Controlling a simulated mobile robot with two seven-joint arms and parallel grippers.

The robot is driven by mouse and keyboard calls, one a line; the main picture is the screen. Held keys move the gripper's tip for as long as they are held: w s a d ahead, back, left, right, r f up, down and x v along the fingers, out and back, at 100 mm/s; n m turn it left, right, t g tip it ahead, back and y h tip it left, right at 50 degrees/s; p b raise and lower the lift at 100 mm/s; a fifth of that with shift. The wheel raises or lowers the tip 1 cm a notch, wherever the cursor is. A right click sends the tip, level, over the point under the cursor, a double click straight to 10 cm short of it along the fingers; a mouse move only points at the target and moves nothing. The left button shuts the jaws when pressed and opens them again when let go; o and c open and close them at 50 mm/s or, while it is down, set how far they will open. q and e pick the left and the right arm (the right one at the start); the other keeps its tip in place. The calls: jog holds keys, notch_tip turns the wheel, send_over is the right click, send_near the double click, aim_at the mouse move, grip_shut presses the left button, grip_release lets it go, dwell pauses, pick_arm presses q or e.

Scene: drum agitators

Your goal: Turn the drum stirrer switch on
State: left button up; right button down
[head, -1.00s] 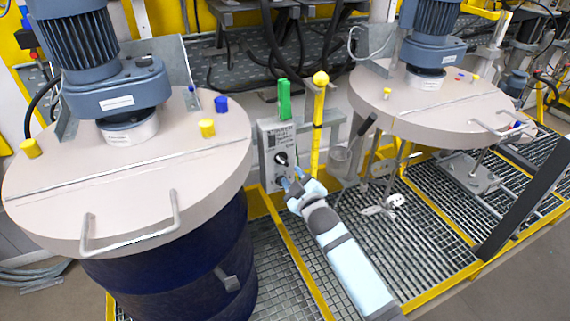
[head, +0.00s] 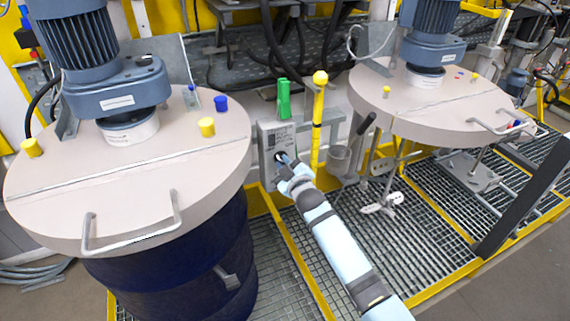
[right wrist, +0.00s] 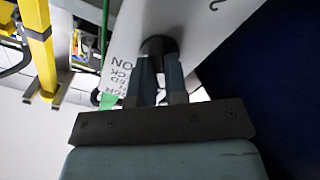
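The stirrer switch is a black rotary knob on a grey control box (head: 273,136) between the two drums. My right gripper (head: 284,158) is at this knob, low on the box front, and covers much of it in the head view. In the right wrist view, the two dark fingers (right wrist: 160,72) reach to the black switch knob (right wrist: 158,45), with only a narrow gap between them. They look shut on it, with their tips at the knob. The knob's exact pointing direction is hidden. My left gripper is not in view.
A blue drum with a beige lid (head: 130,170) is at left, another lid (head: 440,110) at right. Metal grating lies below.

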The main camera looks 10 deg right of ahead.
jog(key=shift+m, duration=0.3)
jog(key=shift+d+m+p, duration=0.1)
jog(key=shift+m+p, duration=0.75)
jog(key=shift+m, duration=6.75)
jog(key=c, duration=1.1)
grip_release()
jog(key=shift+c, duration=0.2)
